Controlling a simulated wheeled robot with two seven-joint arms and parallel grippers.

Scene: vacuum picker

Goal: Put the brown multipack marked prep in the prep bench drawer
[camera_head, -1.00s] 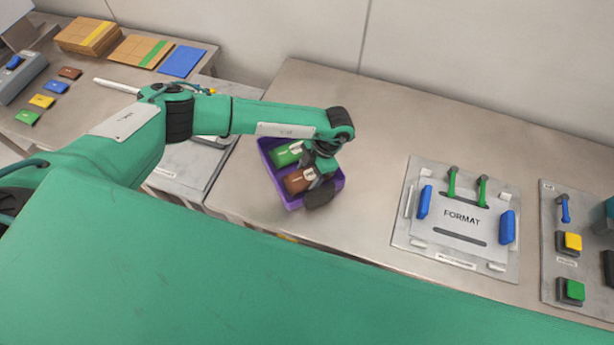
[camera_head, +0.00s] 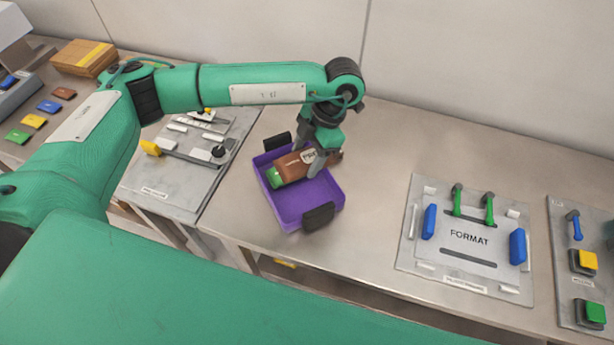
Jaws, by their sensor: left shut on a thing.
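The brown multipack (camera_head: 290,169) with a white label is held by my left gripper (camera_head: 318,162), which is shut on it. It hangs above the back part of a purple tray (camera_head: 319,189) with black handles. The lettering on the brown label is partly covered by the gripper. My right gripper is not in view. I cannot make out the prep bench drawer for certain.
A FORMAT plate (camera_head: 468,237) with blue and green handles lies on the bench to the right. A control panel (camera_head: 581,262) with yellow and green buttons is at the far right. A grey fixture (camera_head: 180,178) stands left of the tray. Bench between tray and plate is clear.

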